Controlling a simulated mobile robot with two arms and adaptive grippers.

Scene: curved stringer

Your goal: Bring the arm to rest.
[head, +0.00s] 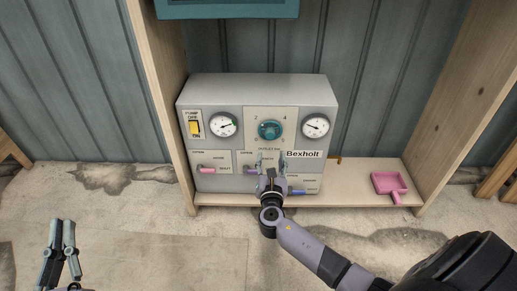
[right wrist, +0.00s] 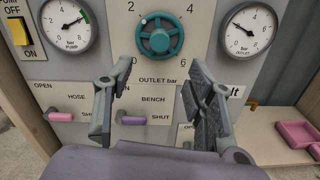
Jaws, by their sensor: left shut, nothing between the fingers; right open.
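My right arm (head: 315,250) reaches in from the lower right of the head view to a grey control panel (head: 258,88). My right gripper (head: 270,160) is at the lower middle of the panel. In the right wrist view my right gripper (right wrist: 158,88) is open, with its fingers apart in front of the panel. A purple lever (right wrist: 132,119) marked BENCH shows between them, apart from both fingers. A teal outlet knob (right wrist: 159,37) is above. My left gripper (head: 62,240) is shut and empty over the floor at lower left, away from the panel.
The panel stands on a wooden shelf (head: 350,172) between wooden uprights. A pink lever (head: 208,169), a blue lever (head: 297,192), a yellow switch (head: 194,127) and two gauges are on it. A pink scoop (head: 389,183) lies at right. Floor in front is clear.

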